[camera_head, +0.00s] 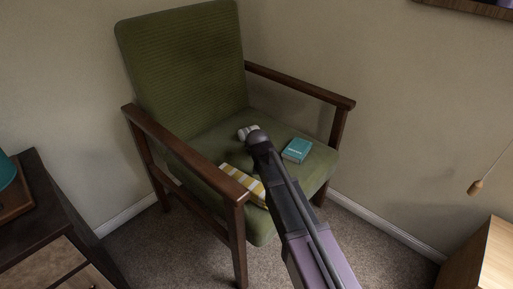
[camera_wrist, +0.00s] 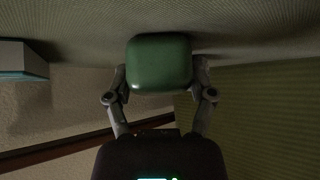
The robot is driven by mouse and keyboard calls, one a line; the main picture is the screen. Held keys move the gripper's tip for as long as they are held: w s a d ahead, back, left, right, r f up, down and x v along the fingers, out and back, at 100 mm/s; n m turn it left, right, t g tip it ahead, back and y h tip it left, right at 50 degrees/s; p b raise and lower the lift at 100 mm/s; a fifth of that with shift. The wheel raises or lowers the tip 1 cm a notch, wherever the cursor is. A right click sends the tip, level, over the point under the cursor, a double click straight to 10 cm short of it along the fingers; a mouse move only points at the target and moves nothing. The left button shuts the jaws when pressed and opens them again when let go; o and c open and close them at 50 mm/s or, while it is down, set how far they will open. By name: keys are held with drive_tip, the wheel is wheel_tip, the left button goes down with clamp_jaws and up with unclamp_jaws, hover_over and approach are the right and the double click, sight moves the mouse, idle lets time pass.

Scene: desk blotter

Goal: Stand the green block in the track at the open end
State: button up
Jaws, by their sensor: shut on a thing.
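The green block (camera_wrist: 160,58) has rounded edges and sits between the two fingers of my gripper (camera_wrist: 160,78) in the wrist view. The fingers press on its left and right sides, so my gripper is shut on it. The block is close to the green fabric of the seat; I cannot tell whether it touches.
A teal book (camera_head: 297,150) lies on the seat to the right of my arm; a pale-sided box shape (camera_wrist: 22,62) shows in the wrist view. A yellow-and-white striped item (camera_head: 236,175) lies at the left. A small whitish thing (camera_head: 246,131) is beside my arm's end. Wooden armrests (camera_head: 300,84) flank the seat.

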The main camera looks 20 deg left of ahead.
drive_tip(key=shift+r, duration=0.1)
wheel_tip(320, 180, up, 10)
drive_tip(key=p, duration=1)
drive_tip(key=shift+s, duration=0.1)
idle(0.6)
